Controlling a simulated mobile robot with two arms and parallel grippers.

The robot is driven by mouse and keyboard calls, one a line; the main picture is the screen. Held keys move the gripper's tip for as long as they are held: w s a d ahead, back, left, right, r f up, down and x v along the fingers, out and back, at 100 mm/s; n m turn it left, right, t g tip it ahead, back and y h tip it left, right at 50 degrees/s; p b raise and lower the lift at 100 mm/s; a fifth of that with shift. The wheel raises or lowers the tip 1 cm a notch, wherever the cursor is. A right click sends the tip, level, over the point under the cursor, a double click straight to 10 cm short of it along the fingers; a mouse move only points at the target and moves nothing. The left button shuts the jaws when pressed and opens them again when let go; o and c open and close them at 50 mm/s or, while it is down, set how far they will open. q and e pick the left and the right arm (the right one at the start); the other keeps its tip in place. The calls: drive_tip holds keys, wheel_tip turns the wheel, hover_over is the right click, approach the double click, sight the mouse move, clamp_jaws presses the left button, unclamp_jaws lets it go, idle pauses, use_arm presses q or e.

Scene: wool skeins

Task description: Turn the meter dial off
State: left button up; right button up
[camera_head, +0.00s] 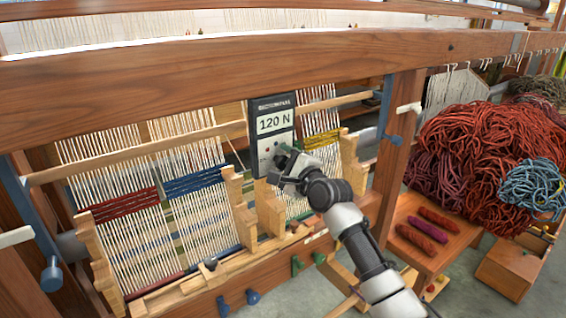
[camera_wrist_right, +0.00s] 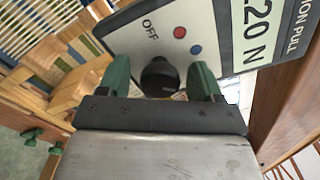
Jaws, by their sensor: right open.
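The meter (camera_head: 273,122) is a dark upright box on the loom with a white face reading 120 N. In the right wrist view its light panel (camera_wrist_right: 213,27) shows the word OFF, a red dot and a blue dot. A black round dial (camera_wrist_right: 159,77) sits below them. My right gripper (camera_head: 283,160) is at the lower part of the meter. In the right wrist view its two green fingers (camera_wrist_right: 160,80) are open, one on each side of the dial. I cannot tell whether they touch it. My left gripper is not in view.
A thick wooden loom beam (camera_head: 220,65) runs across above the meter. Small frames with woven strips (camera_head: 140,195) stand left of it. A large pile of red wool (camera_head: 475,150) and a wooden bench (camera_head: 433,255) with several skeins are at right.

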drive_tip(key=c, duration=0.9)
